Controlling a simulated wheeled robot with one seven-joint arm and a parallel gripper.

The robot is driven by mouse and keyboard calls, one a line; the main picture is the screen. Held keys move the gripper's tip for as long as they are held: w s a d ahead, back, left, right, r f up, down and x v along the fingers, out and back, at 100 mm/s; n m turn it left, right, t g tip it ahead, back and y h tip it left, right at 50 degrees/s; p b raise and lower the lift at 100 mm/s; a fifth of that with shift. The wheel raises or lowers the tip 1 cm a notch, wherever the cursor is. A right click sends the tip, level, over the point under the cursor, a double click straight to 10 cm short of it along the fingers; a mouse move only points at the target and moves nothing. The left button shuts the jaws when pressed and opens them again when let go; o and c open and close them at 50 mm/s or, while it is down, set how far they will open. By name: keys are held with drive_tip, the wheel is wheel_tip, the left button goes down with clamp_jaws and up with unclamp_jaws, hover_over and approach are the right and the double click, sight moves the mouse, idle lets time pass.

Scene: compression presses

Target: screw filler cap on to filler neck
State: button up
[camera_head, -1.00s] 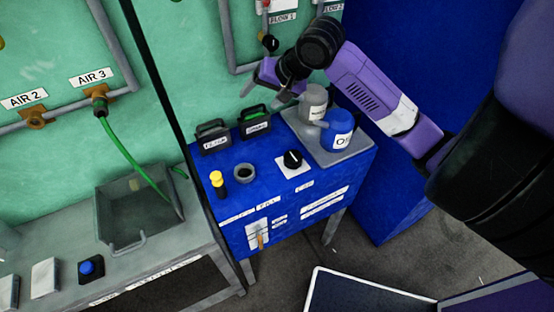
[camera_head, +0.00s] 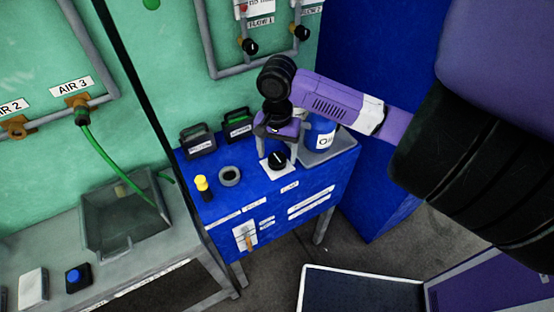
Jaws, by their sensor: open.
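The black filler cap (camera_head: 278,161) sits on a white square on top of the blue cabinet. The filler neck (camera_head: 230,176), a grey open ring, stands to its left on the same top. My gripper (camera_head: 278,156) points down over the cap, its two grey fingers apart, one on each side of the cap in the picture. Whether the fingers touch the cap cannot be told. Nothing shows held in the gripper.
A yellow-topped dipstick (camera_head: 202,184) stands left of the neck. A blue oil container (camera_head: 319,136) on a grey tray (camera_head: 340,143) is close right of the gripper, partly hidden by my arm.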

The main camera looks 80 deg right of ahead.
drive_tip(key=shift+f, duration=1.3)
drive_tip(key=shift+r, duration=0.1)
drive_tip(key=c, duration=1.6)
